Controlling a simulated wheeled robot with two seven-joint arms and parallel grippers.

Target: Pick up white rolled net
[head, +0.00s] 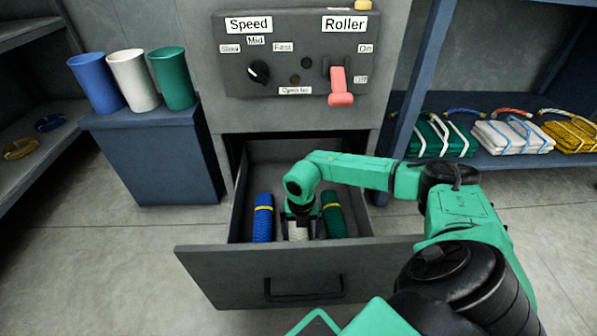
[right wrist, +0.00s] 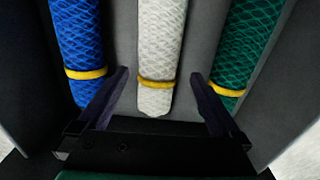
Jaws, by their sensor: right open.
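The white rolled net (right wrist: 161,45) lies in the open drawer (head: 215,275) between a blue rolled net (right wrist: 78,40) and a green rolled net (right wrist: 250,45). Each roll has a yellow band. In the head view the white roll (head: 298,233) is mostly hidden by my right gripper (head: 299,226), which reaches down into the drawer. In the right wrist view my right gripper (right wrist: 160,90) is open, with one finger on each side of the white roll near its banded end. Nothing is between the fingers but the white roll, and I cannot see contact. My left gripper is not in view.
The drawer's front and side walls surround the rolls closely. A control panel (head: 300,50) with a red lever (head: 340,88) is above. Blue, white and green cups (head: 133,80) stand on a cabinet at left. Folded nets (head: 512,136) lie on a shelf at right.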

